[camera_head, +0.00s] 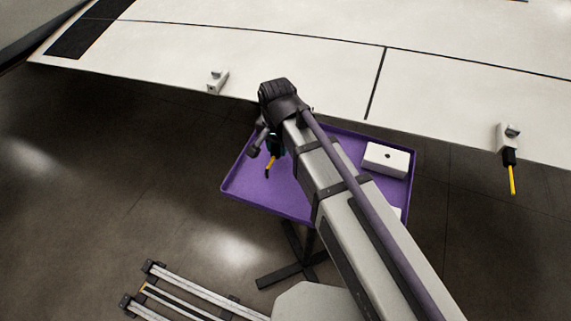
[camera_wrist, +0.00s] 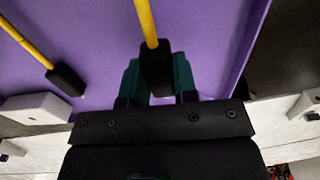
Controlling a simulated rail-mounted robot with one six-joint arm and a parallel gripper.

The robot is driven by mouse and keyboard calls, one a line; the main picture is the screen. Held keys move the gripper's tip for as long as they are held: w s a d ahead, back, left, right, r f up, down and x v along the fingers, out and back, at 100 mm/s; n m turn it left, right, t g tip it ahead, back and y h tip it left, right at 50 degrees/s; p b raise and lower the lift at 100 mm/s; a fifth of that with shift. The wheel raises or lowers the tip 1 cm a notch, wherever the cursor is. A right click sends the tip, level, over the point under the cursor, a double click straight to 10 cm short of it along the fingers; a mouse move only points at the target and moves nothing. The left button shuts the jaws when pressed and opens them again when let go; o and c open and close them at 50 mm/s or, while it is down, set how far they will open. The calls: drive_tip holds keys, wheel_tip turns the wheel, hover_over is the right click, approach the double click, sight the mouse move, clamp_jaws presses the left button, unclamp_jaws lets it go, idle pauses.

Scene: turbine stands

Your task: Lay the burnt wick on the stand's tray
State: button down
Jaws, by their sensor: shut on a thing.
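My gripper (camera_head: 276,147) is shut on a wick, a yellow rod (camera_head: 269,165) with a black base. Its far end looks dark in the head view. In the wrist view the wick's black base (camera_wrist: 157,68) sits between the teal fingers (camera_wrist: 158,78), and the rod runs out of the top of the picture. The stand's purple tray (camera_head: 246,187) is beneath; I cannot tell whether the wick touches it. A second yellow wick with a black base (camera_wrist: 66,79) lies over the tray to the left in the wrist view; my arm appears to hide it in the head view.
A white box (camera_head: 386,158) stands on the tray's right part. A white piece (camera_head: 397,212) shows partly behind my arm. The pale wing edge behind carries an empty-looking mount (camera_head: 217,82) and a mount (camera_head: 507,138) with a yellow wick (camera_head: 512,178). The tray's left part is clear.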

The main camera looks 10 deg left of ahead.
sight(279, 154)
wheel_tip(279, 154, down, 4)
drive_tip(key=b, duration=0.4)
drive_tip(key=shift+r+p, duration=0.3)
drive_tip(key=shift+f, duration=0.15)
drive_tip(key=c, duration=0.9)
unclamp_jaws()
wheel_tip(279, 154, up, 13)
drive_tip(key=p, duration=1.2)
drive_tip(key=shift+f, duration=0.3)
